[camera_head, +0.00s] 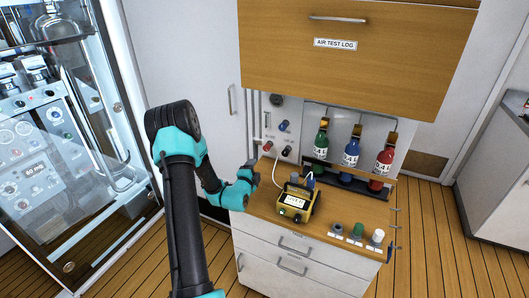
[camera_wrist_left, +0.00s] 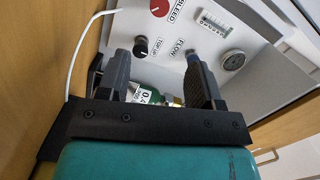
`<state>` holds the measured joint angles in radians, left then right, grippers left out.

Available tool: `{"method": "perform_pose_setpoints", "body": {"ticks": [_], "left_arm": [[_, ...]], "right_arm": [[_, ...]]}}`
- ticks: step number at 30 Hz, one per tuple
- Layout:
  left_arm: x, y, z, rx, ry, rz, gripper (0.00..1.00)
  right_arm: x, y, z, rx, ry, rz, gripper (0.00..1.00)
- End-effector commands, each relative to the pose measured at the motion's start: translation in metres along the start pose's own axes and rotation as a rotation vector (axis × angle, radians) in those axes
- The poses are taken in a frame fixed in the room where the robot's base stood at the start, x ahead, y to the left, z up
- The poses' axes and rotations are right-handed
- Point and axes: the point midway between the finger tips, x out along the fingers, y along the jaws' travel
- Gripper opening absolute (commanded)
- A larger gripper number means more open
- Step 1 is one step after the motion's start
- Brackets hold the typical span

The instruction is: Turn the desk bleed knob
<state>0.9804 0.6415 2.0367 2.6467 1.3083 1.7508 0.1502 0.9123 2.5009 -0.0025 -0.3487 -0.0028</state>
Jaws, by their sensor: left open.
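The bleed knob is red and round (camera_wrist_left: 160,7), at the top edge of the left wrist view beside its BLEED label. In the head view a red knob (camera_head: 286,150) sits low on the white panel behind the desk. My left gripper (camera_wrist_left: 157,68) is open, with nothing held between its fingers. The red knob lies beyond the fingertips, apart from them. In the head view the left gripper (camera_head: 254,177) is over the desk's left edge, below and left of the red knob. My right gripper is not in view.
A black TOP UP knob (camera_wrist_left: 140,47) and a dial (camera_wrist_left: 234,60) are near the fingers. A yellow meter (camera_head: 297,202) with a white hose stands on the desk (camera_head: 328,212). Green, blue and red bottles (camera_head: 385,160) stand at the back right. A wooden cabinet (camera_head: 350,60) overhangs the panel.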

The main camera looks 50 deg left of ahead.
Motion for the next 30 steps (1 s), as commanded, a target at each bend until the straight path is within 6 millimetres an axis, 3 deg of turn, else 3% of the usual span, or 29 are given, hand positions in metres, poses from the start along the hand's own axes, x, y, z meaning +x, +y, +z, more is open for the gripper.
{"method": "perform_pose_setpoints", "body": {"ticks": [24, 30], "left_arm": [[0.002, -0.004, 0.016, 1.484, 0.086, -0.07, 0.6], [0.002, -0.005, 0.019, 1.763, 0.094, -0.099, 0.6]], "right_arm": [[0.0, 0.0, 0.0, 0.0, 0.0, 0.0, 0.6], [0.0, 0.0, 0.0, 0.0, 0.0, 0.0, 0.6]]}}
